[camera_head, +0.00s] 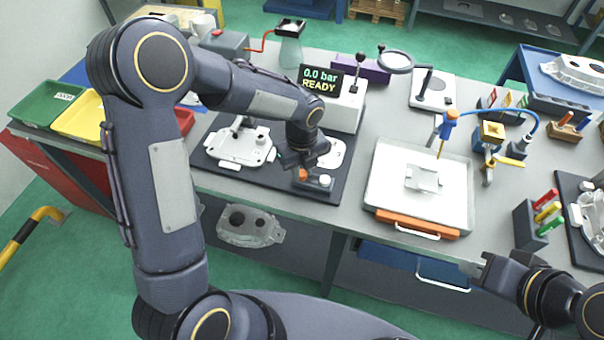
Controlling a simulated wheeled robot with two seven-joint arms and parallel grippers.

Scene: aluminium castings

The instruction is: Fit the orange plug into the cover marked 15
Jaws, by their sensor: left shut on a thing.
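My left gripper (303,165) is at the dark mat, low over a small plug holder (314,182). It is shut on the orange plug (303,174), which shows as a small orange spot at the fingertips. I cannot tell whether the plug still touches the holder. A white plug (325,180) stands in the holder to its right. A pale cover (241,147) lies on the mat to the left, and another pale round part (331,152) is partly behind the gripper. No number is legible on either. My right gripper (478,267) is at the table's front edge, its jaws unclear.
A pressure unit (346,106) reading "0.0 bar READY" stands behind the mat (272,185). A metal tray (385,192) with a part in it lies to the right. Coloured bins (47,106) are at far left. A casting (250,228) is below the table front.

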